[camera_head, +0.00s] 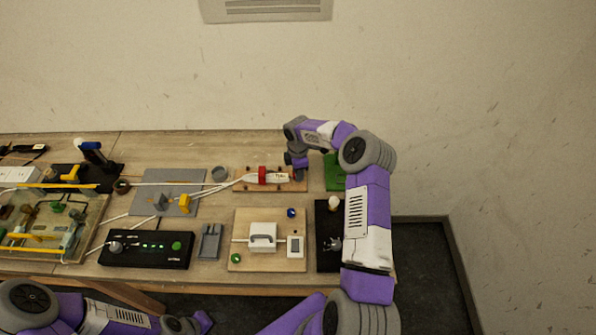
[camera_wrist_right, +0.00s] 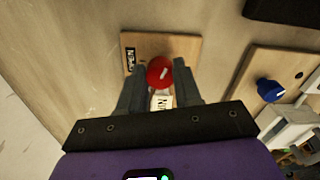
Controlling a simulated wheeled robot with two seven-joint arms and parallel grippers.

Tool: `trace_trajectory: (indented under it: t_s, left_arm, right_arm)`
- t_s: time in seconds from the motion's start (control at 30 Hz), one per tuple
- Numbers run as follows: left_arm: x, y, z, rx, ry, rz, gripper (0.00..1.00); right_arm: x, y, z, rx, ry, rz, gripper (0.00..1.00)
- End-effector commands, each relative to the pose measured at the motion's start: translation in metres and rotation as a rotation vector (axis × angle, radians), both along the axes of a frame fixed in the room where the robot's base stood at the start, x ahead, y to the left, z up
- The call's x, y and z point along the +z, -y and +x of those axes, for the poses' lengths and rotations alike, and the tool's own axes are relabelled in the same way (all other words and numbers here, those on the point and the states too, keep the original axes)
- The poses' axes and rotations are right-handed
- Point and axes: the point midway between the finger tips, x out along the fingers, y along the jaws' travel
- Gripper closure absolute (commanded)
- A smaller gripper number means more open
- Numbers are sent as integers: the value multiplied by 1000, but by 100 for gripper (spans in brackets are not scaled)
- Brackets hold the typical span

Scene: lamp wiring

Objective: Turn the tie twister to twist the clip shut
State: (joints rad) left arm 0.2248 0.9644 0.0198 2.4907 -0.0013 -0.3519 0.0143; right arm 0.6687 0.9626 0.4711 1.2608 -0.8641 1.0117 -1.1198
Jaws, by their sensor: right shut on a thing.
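The tie twister appears to be the red round knob (camera_wrist_right: 160,72) with a white mark across its face. It shows between the fingertips of my right gripper (camera_wrist_right: 160,76) in the right wrist view, and the gripper is shut on it. A white lettered part (camera_wrist_right: 161,101) sits just beside the knob, between the fingers. In the head view a red part (camera_head: 262,175) is on a small wooden board (camera_head: 255,188) at the back right of the bench, close to my right wrist. I cannot make out the clip or its state.
A wooden board with a white handled box (camera_head: 263,236) and a blue knob (camera_head: 291,212) lies in front. A black control box (camera_head: 147,249) and a grey plate (camera_head: 150,179) with white cables lie left. A green block (camera_head: 333,172) stands right of the red part.

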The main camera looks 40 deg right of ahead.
Motion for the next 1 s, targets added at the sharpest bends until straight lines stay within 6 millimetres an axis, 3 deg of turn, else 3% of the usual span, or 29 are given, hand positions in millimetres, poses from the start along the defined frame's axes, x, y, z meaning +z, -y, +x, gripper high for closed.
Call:
trace_trajectory:
  t_s: [0.27,1.0]
  left_arm:
    - [-13,0,0,0,0,0,39]
    - [-49,0,0,0,0,0,39]
  right_arm:
    - [-1,0,1,-139,3,-2,97]
    - [0,-2,-1,-805,3,-1,97]
